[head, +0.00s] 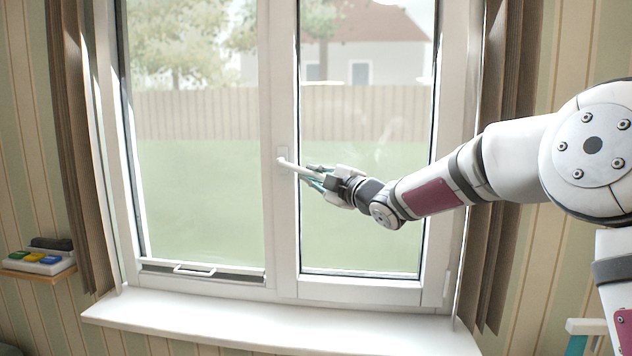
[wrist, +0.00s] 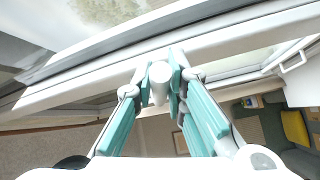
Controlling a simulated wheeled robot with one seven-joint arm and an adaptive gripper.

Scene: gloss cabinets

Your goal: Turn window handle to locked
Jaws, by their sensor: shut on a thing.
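The white window handle (head: 292,165) sits on the middle frame post of the window. It points to the right and slightly down, close to horizontal. My gripper (head: 318,177) reaches it from the right and is shut on its free end. In the wrist view the handle's white rounded end (wrist: 160,76) lies between the teal fingers of my gripper (wrist: 158,88). The right window sash (head: 362,290) appears closed in its frame.
A white sill (head: 270,324) runs below the window. Brown curtains hang at the left (head: 80,150) and right (head: 500,230). A small shelf with colored buttons (head: 40,262) is on the left wall. The space before the glass is clear.

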